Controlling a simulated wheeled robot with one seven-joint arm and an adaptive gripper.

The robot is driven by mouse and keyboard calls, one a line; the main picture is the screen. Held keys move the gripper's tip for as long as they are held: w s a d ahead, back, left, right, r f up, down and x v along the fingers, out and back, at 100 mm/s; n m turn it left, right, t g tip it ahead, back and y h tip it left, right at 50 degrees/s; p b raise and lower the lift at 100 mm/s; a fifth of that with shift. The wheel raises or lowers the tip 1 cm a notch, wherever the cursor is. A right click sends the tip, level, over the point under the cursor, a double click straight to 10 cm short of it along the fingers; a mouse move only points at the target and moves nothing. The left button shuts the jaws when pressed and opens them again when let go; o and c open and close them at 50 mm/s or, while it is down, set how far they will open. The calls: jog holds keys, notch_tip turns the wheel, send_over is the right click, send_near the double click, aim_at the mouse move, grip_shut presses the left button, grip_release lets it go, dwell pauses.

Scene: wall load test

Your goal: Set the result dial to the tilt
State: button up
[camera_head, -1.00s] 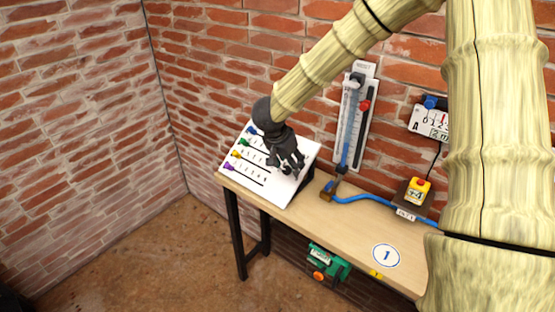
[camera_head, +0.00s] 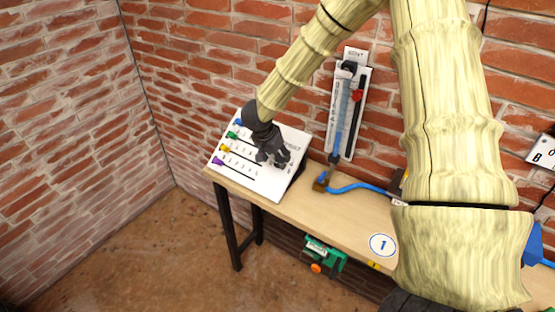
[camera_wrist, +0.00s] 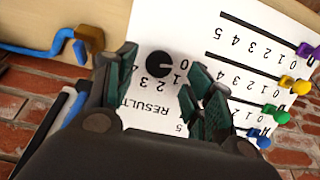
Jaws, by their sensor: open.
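The result dial (camera_wrist: 159,64) is a small round black knob on the white sloped board (camera_head: 262,188). Digits surround it and the word RESULT is printed beside it; a pale notch shows on its right side in the wrist view. My gripper (camera_wrist: 164,62) is open, its green-padded fingers on either side of the dial. I cannot tell whether they touch it. In the head view my gripper (camera_head: 275,157) hides the dial and part of the board. I cannot identify a tilt reading in either view.
The board's left edge carries blue, green (camera_head: 232,135), yellow (camera_head: 223,147) and purple (camera_head: 217,160) sliders. A wall gauge (camera_head: 350,105) with a red marker stands behind the table (camera_head: 335,215). A blue hose (camera_head: 355,187) runs along the tabletop. A green device (camera_head: 325,254) is under it.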

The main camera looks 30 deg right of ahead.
jog(key=shift+x, duration=1.55)
jog(key=shift+s, duration=0.1)
jog(key=c, duration=1)
